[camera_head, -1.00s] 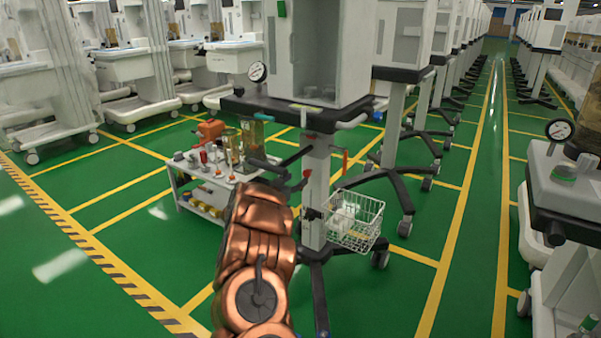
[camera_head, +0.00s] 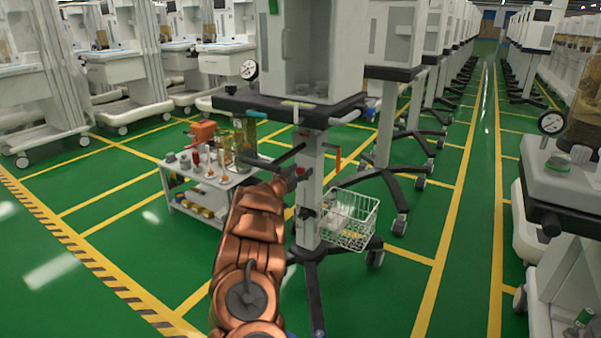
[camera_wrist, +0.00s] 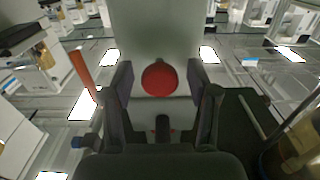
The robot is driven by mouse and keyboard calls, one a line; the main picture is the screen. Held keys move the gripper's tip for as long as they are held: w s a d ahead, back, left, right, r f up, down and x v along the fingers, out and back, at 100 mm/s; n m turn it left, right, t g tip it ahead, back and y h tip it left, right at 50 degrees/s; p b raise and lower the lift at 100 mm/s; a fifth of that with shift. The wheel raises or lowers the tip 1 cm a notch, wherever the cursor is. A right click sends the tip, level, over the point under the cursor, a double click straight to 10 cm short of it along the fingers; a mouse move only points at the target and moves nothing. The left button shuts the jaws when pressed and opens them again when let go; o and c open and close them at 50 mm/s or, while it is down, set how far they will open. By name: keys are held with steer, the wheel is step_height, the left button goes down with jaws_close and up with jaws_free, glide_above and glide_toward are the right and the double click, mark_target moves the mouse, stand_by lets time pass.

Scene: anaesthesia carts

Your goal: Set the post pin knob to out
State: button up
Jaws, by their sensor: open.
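The post pin knob is a round red knob (camera_wrist: 159,78) in the wrist view, on the front of the pale post (camera_wrist: 155,28). My gripper (camera_wrist: 160,88) is open, with one dark finger on each side of the knob. Gaps show between the fingers and the knob, so it is not clamped. In the head view my gripper (camera_head: 287,180) is at the cart's grey post (camera_head: 309,205), below the dark tabletop. There a small red bit, probably the knob, shows at the fingertips. How far the knob stands out from the post cannot be told.
A white wire basket (camera_head: 347,222) hangs on the post's right side, and a red lever (camera_head: 337,158) is under the tabletop (camera_head: 290,108). A low white trolley (camera_head: 205,208) with several bottles stands left of my arm. Green floor is clear at the front left.

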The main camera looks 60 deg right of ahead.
jaws_close()
stand_by(0.4)
